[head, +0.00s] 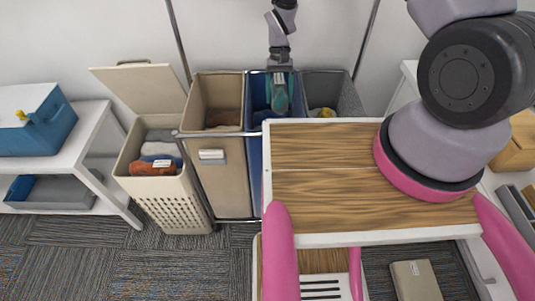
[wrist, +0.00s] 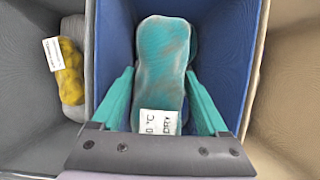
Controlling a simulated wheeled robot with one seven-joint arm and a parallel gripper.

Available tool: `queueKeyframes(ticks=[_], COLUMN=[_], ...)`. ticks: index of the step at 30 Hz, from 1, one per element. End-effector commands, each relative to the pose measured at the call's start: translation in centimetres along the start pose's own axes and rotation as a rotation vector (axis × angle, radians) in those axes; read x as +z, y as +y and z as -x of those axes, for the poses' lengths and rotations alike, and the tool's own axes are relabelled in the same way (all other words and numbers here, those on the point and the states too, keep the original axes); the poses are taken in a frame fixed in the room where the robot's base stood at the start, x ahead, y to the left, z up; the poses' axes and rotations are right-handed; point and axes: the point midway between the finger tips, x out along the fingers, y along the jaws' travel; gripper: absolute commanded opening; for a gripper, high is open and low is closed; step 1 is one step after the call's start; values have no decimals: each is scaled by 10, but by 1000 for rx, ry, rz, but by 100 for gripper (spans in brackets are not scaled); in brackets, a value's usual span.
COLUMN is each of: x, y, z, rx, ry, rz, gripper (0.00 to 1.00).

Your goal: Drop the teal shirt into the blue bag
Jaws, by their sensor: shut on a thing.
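The teal shirt (wrist: 162,65) is a rolled bundle with a white label, held between the teal fingers of my gripper (wrist: 160,105) in the wrist view. In the head view the shirt (head: 280,99) hangs below my gripper (head: 280,78), at the mouth of the blue bag (head: 258,90). The blue bag (wrist: 232,30) surrounds the shirt in the wrist view. The shirt's lower end and the bag's floor are mostly hidden.
A beige bag (head: 217,95) with brown cloth stands left of the blue bag, and a grey bag (head: 342,92) with a yellow item stands right. A beige hamper (head: 165,195) with folded clothes is further left. A wooden-topped table (head: 330,187) is in front.

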Motion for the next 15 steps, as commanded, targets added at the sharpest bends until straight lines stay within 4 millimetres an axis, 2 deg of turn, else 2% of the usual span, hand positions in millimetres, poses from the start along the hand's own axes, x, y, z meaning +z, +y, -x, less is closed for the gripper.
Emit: queueKeyframes(ticks=[2,3,4,5,11,15], x=[0,0,0,0,0,0], y=[0,0,0,0,0,0], z=[0,0,0,0,0,8], rx=[0,0,0,0,0,0], ry=[0,0,0,0,0,1], rz=[0,0,0,0,0,0], gripper=[12,85,96,100,100,100])
